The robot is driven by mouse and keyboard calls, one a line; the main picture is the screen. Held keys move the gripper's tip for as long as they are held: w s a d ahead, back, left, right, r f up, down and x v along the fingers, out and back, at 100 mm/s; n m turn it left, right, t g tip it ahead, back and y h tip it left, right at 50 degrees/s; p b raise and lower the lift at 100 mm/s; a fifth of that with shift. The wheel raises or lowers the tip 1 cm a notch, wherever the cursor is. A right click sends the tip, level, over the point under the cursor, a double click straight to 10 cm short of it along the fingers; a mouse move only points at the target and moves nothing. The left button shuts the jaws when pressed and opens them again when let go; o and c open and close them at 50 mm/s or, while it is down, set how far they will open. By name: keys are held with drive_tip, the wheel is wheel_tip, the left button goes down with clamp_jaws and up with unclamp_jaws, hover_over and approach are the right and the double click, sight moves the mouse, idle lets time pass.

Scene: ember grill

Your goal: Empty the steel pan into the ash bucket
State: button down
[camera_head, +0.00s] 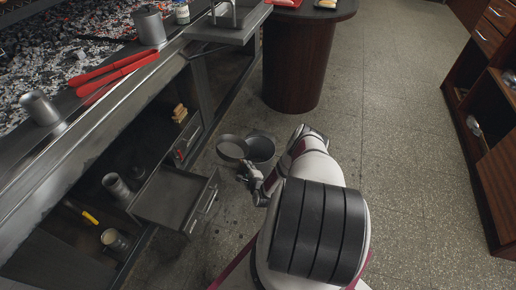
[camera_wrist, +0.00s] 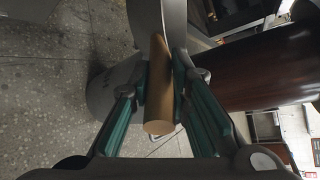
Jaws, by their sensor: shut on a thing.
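My gripper (camera_head: 251,172) is low over the floor, right of the grill counter. In the wrist view, the teal finger pads of my gripper (camera_wrist: 162,82) are shut on the brown cylindrical handle of the pan (camera_wrist: 158,112). The round grey steel pan (camera_head: 232,147) is held at the left rim of the ash bucket, partly overlapping it in the picture. I cannot tell its exact tilt or whether anything is in it. The dark grey ash bucket (camera_head: 261,151) stands upright on the floor; it also shows behind the fingers in the wrist view (camera_wrist: 104,95). Its inside is dark.
An open steel drawer (camera_head: 168,200) juts out left of the bucket. The grill counter (camera_head: 110,115) carries red-handled tongs (camera_head: 115,72) and metal pots. A dark round pedestal table (camera_head: 298,60) stands behind. Wooden shelves (camera_head: 495,190) are at right. The floor between is clear.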

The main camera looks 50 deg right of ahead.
drive_tip(key=w+a+r+n+h+p, duration=0.1)
drive_tip(key=w+a+r+n+h, duration=0.1)
drive_tip(key=a+r+n, duration=0.1)
drive_tip(key=shift+a+g, duration=0.3)
drive_tip(key=shift+a, duration=0.55)
drive_tip(key=shift+r, duration=0.2)
idle(0.3)
